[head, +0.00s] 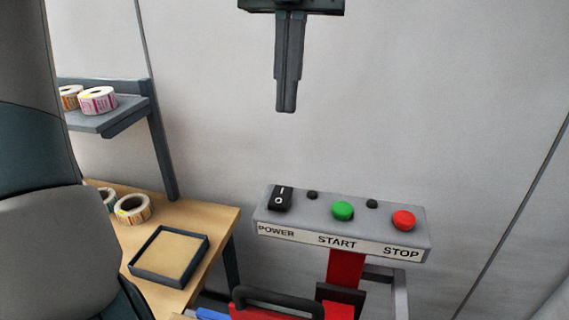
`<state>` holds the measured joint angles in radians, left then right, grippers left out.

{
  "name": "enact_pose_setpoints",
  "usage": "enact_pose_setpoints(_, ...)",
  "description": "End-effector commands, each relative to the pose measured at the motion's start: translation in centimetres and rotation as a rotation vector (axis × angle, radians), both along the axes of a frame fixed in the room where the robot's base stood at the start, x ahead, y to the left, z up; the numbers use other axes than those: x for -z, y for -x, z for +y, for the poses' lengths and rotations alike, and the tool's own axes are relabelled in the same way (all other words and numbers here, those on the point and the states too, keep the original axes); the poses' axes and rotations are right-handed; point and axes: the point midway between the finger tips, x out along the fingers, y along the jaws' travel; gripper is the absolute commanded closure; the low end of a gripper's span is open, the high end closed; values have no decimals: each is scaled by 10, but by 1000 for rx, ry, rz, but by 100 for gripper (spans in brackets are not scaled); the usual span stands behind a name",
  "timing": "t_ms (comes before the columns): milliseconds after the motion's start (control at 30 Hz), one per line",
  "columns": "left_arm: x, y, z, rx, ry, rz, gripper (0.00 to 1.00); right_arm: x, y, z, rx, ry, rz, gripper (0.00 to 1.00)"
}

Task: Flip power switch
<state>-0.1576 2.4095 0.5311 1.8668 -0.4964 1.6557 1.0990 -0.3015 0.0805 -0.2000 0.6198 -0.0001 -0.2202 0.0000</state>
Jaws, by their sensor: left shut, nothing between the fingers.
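The power switch (281,198) is a black rocker marked I and O at the left end of a grey control panel (382,222), above the label POWER. My left gripper (286,110) points downward in the head view, its fingers closed together with nothing between them. In the picture it is above the switch and apart from it. The right gripper is not in view.
The panel also carries a green START button (342,211), a red STOP button (403,220) and two small black knobs. A wooden table (217,220) with a dark tray (203,256) and label rolls (132,208) stands left, below a shelf (126,113) with more rolls.

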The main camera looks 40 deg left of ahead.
Motion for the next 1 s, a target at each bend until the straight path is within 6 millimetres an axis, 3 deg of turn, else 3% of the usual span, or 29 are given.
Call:
enact_pose_setpoints(600,95,16,-8,0,2,4,100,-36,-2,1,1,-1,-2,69)
enact_pose_setpoints(800,112,14,-7,-1,2,1,100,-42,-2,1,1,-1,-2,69)
enact_pose_setpoints(1000,118,13,-7,-3,2,-2,100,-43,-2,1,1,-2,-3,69)
